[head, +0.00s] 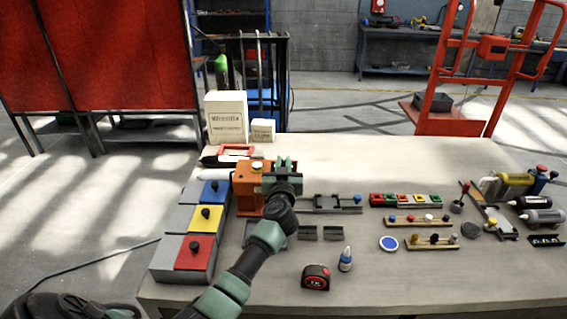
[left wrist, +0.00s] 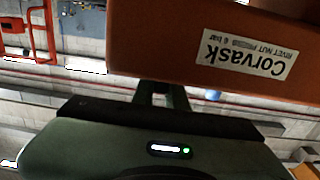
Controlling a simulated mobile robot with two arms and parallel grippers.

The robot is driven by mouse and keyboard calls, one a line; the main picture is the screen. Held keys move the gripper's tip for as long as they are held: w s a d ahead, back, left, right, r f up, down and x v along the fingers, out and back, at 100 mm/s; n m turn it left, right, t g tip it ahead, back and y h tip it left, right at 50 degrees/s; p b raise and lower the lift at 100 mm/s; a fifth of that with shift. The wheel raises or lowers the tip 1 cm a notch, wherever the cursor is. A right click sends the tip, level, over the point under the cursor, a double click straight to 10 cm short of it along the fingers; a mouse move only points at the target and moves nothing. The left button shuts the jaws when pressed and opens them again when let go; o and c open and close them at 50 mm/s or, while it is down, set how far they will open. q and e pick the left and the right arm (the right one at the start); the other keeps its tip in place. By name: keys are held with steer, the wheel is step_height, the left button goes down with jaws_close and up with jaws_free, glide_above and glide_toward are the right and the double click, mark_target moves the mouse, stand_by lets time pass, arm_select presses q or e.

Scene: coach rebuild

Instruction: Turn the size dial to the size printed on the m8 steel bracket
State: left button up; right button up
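I cannot tell whether that knob is the size dial. In the left wrist view the press's orange housing (left wrist: 150,45) bears an upside-down label reading "Corvask rivet nut press 6 bar". My left gripper (head: 285,165) is at the press's right side; its fingers (left wrist: 162,95) are partly hidden by the housing in the wrist view, and their opening is unclear. Small grey metal parts (head: 309,233) lie right of the arm; no size print is readable. My right gripper is not in view.
Grey bins with blue, yellow and red lids (head: 194,252) stand left of the press. A tape measure (head: 316,277) and a small blue bottle (head: 346,259) are at the front. Several fixtures (head: 405,200) fill the right side. The bench's back middle is clear.

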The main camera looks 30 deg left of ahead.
arm_select(q)
jaws_close()
steer(key=shift+d+n+g+y+p, duration=0.15)
steer(key=shift+n+g+y+p, duration=0.45)
steer(key=shift+n+g+y, duration=1.2)
steer(key=shift+y, duration=0.3)
steer(key=shift+w+f+n+g+y, duration=0.1)
steer(key=shift+f+n+g+y, duration=0.05)
steer(key=shift+n+g+y, duration=0.3)
steer(key=n+g+y+b, duration=0.1)
steer(key=n+g+b, duration=0.1)
steer(key=g+b, duration=0.1)
steer(key=n+g+y+b, duration=0.2)
steer(key=g+b, duration=0.1)
steer(key=b, duration=0.2)
steer(key=shift+f+n+g+b, duration=0.15)
steer(key=shift+n+g+b, duration=0.1)
steer(key=shift+g+b, duration=0.15)
steer(key=shift+r+n+g+b, duration=0.25)
steer(key=shift+n+g+b, duration=0.25)
steer(key=shift+b, duration=0.3)
steer(key=o, duration=0.6)
jaws_free()
